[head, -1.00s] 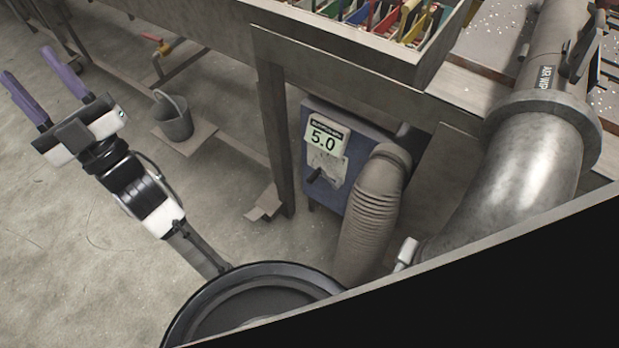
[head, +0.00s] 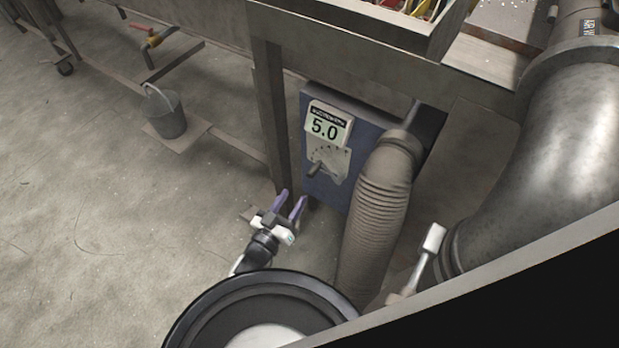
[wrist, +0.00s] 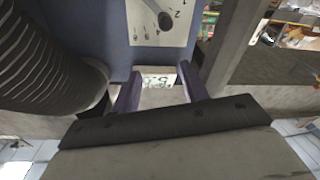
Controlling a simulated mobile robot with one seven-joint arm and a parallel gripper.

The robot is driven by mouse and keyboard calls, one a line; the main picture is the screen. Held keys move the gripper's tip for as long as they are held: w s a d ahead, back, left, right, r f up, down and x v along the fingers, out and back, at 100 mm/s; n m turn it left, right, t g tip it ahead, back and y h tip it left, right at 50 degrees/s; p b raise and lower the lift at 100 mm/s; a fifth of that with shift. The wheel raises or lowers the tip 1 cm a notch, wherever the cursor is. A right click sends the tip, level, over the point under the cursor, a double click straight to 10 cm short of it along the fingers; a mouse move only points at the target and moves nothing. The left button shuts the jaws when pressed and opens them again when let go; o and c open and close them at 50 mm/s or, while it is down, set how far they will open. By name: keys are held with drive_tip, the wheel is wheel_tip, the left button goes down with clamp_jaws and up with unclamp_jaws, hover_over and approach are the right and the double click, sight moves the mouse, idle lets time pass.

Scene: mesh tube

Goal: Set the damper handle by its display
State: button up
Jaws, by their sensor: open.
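In the wrist view the plate (wrist: 146,32) shows digits, and the handle (wrist: 165,20) appears as a dark knob near the top edge. My gripper (head: 293,203) has purple fingers, open and empty, low in front of the box and below the handle. In the wrist view its fingers (wrist: 158,72) are apart from the handle.
A ribbed hose (head: 378,215) runs down the box's right side. A bench leg (head: 272,125) stands close on its left. A large metal pipe (head: 545,160) and a white-tipped lever (head: 432,240) are at the right. A bucket (head: 164,112) stands left, with open floor (head: 90,220) around it.

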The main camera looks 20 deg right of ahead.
drive_tip(key=shift+m+g, duration=0.7)
drive_tip(key=shift+g, duration=0.2)
drive_tip(key=w+d+f, duration=0.1)
drive_tip(key=w+d, duration=0.2)
drive_tip(key=w+d+f, duration=0.1)
drive_tip(key=w+d, duration=0.2)
drive_tip(key=w+d+f+b, duration=0.1)
drive_tip(key=w+d, duration=0.2)
drive_tip(key=shift+w+d+f, duration=0.1)
drive_tip(key=shift+d+f, duration=0.05)
drive_tip(key=shift+d, duration=0.1)
clamp_jaws()
